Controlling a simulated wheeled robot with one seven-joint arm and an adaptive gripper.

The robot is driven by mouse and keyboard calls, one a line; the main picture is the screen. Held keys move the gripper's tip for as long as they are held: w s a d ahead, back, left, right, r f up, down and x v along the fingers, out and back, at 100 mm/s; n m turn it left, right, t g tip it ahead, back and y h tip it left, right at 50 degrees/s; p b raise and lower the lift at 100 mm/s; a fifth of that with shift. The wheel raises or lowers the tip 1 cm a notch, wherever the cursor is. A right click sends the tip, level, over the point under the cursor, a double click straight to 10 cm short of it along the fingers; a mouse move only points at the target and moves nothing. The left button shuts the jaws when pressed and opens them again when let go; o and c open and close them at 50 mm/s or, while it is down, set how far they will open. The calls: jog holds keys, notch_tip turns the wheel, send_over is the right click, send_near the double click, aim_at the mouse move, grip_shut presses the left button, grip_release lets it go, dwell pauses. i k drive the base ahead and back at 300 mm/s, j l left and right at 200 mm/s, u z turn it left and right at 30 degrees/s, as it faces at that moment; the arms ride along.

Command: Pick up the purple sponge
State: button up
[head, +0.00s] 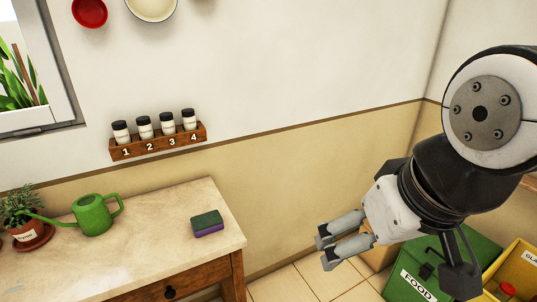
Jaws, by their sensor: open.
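The sponge (208,224) lies flat on the right part of a pale stone-topped wooden counter (150,262). Its lower layer is purple and its top is dark green. My gripper (325,249) is open and empty, to the right of the counter and well apart from the sponge, with its fingers pointing left. Nothing hides the sponge in the head view.
A green watering can (95,214) and a potted plant (22,212) stand left of the sponge. A wooden rack (160,143) of numbered jars hangs on the wall behind. A green FOOD bin (412,285) and a yellow bin (512,270) stand at right.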

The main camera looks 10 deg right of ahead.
aim_at(204, 224)
jog(key=l, duration=0.4)
jog(key=i+l+z, duration=0.3)
jog(key=i+l+u, duration=0.2)
jog(key=u, duration=0.2)
jog(key=i+l+u, duration=0.25)
jog(key=u, duration=0.15)
jog(key=i+l+u, duration=0.15)
jog(key=l+u, duration=0.25)
jog(key=i+l+u, duration=0.1)
jog(key=l+u, duration=0.25)
